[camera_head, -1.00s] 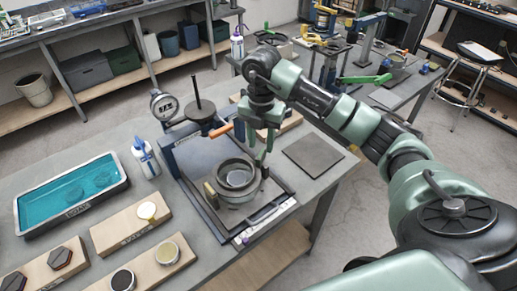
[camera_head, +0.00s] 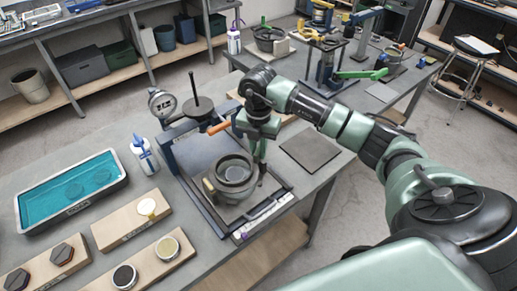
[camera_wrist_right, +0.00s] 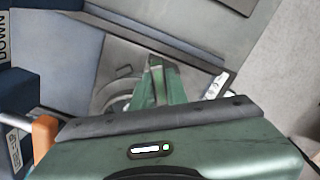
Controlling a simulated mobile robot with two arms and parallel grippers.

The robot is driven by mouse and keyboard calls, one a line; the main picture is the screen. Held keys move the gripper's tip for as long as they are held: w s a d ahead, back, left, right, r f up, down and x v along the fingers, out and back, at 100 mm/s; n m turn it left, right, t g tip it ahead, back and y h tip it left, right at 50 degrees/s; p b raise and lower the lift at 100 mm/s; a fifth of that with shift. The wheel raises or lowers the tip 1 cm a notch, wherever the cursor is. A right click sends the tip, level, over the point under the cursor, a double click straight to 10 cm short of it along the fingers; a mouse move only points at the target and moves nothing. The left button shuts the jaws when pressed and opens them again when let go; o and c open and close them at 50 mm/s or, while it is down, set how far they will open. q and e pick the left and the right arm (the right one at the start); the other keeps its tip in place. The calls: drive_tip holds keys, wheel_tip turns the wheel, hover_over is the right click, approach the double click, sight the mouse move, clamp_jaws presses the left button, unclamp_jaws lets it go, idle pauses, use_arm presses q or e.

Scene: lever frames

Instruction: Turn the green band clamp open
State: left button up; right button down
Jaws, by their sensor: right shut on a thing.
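A dark round pot (camera_head: 234,172) stands in the metal frame on the near bench, with a ring-like band round it. I cannot clearly make out a green band clamp apart from my green fingers. My right gripper (camera_head: 260,158) points down at the pot's right side. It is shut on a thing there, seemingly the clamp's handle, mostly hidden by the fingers. In the right wrist view my right gripper (camera_wrist_right: 160,70) has its fingers close together, and part of the pot's rim (camera_wrist_right: 115,95) shows to their left. My left gripper is out of view.
An orange-handled lever (camera_head: 220,126) and a round gauge (camera_head: 162,103) stand behind the pot. A blue-filled tray (camera_head: 70,188), a bottle (camera_head: 145,155) and wooden blocks (camera_head: 130,222) are to the left. A flat dark plate (camera_head: 310,153) lies to the right.

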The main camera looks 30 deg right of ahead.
drive_tip(key=shift+f+n+b, duration=0.1)
drive_tip(key=shift+n+b, duration=0.65)
drive_tip(key=shift+n, duration=0.15)
drive_tip(key=n+b, duration=0.2)
drive_tip(key=n, duration=0.1)
drive_tip(key=shift+d+n, duration=0.1)
drive_tip(key=shift+n, duration=0.2)
drive_tip(key=n+b, duration=0.2)
drive_tip(key=n, duration=0.1)
drive_tip(key=shift+b, duration=0.35)
drive_tip(key=shift+d+n+b, duration=0.1)
drive_tip(key=shift+n+b, duration=0.65)
drive_tip(key=shift+n, duration=0.85)
drive_tip(key=c, duration=1.4)
unclamp_jaws()
drive_tip(key=shift+s, duration=0.1)
